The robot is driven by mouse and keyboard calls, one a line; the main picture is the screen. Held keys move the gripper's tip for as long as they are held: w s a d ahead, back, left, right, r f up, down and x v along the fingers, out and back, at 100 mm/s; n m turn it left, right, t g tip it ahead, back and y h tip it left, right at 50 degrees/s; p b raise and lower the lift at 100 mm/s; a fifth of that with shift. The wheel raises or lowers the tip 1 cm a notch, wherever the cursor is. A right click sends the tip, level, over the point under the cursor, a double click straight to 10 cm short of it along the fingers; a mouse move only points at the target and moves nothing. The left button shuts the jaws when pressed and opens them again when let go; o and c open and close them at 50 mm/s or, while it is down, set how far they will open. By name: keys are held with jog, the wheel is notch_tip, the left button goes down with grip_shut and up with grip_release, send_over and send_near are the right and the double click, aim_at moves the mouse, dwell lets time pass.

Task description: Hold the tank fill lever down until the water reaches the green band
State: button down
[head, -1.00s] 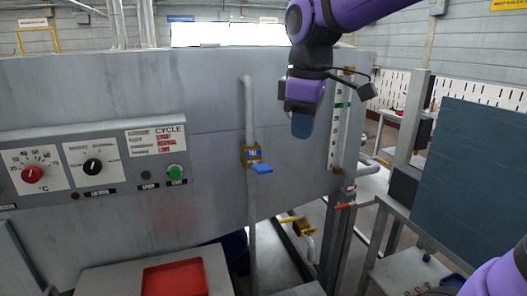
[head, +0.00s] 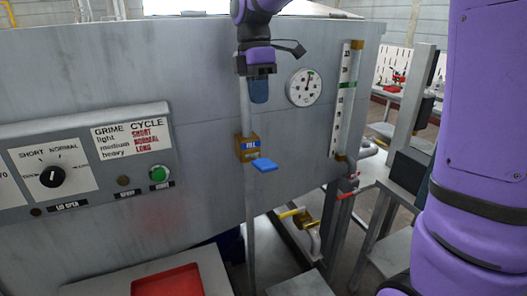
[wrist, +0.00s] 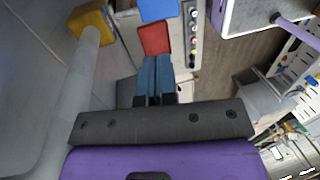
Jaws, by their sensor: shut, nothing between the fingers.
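The blue fill lever (head: 265,164) sticks out from a brass valve block (head: 248,149) labelled FILL on the vertical pipe of the grey tank (head: 205,80). My gripper (head: 259,98) is shut and empty, pointing down, above the lever and apart from it. In the wrist view its closed blue fingers (wrist: 153,80) point toward the lever (wrist: 158,9), with the brass block (wrist: 90,20) at the upper left. The sight gauge (head: 347,100) stands at the tank's right side, with a green band (head: 348,85). I cannot make out the water level.
A round dial (head: 304,87) sits between the pipe and the gauge. A control panel (head: 85,165) with a knob and green button is on the left. A red tray (head: 167,281) lies below. A yellow-handled valve (head: 300,215) and a red-handled valve (head: 348,190) are lower right.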

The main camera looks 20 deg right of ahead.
aim_at(266, 164)
jog(key=x, duration=1.4)
jog(key=shift+s, duration=0.1)
jog(key=shift+s+f+t, duration=0.25)
jog(key=shift+f+t, duration=0.3)
jog(key=shift+t, duration=0.15)
jog(key=shift+s+f+t, duration=0.25)
jog(key=shift+f+t, duration=0.25)
jog(key=shift+t, duration=0.2)
jog(key=shift+s+f, duration=0.15)
jog(key=shift+f, duration=1.15)
jog(key=shift+s+f, duration=0.2)
dwell(3.6)
